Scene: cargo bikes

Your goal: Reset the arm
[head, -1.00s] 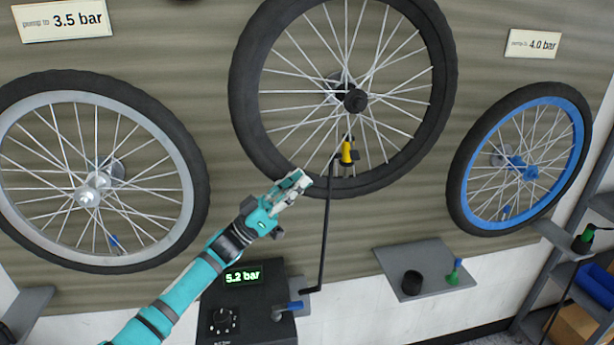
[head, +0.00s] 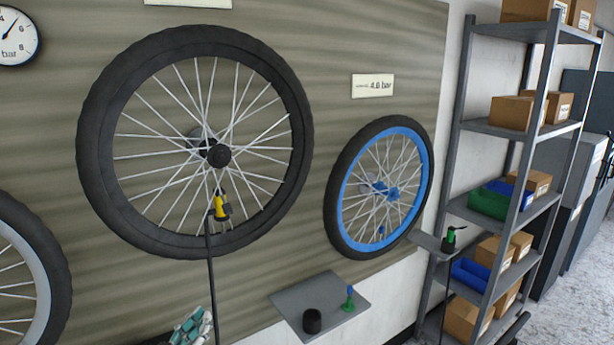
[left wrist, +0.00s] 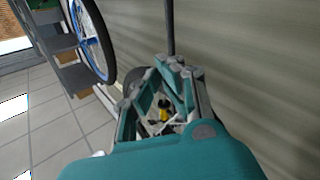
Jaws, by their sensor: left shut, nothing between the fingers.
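My left gripper (head: 192,328) shows at the bottom edge of the head view, below the large middle wheel. In the left wrist view its teal and grey fingers (left wrist: 165,105) are closed with nothing held. The yellow pump head (head: 220,206) sits at the lower rim of the middle wheel (head: 92,130), with its dark hose (head: 211,275) hanging down. My gripper is apart from the pump head and below it, to the left of the hose. My right gripper is in neither view.
A blue-rimmed wheel (head: 427,165) hangs to the right. A small grey shelf (head: 345,292) holds a black cup (head: 312,320) and a green-and-blue item (head: 348,298). A shelving rack (head: 455,150) with boxes and bins stands further right. A pressure gauge (head: 17,36) is at upper left.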

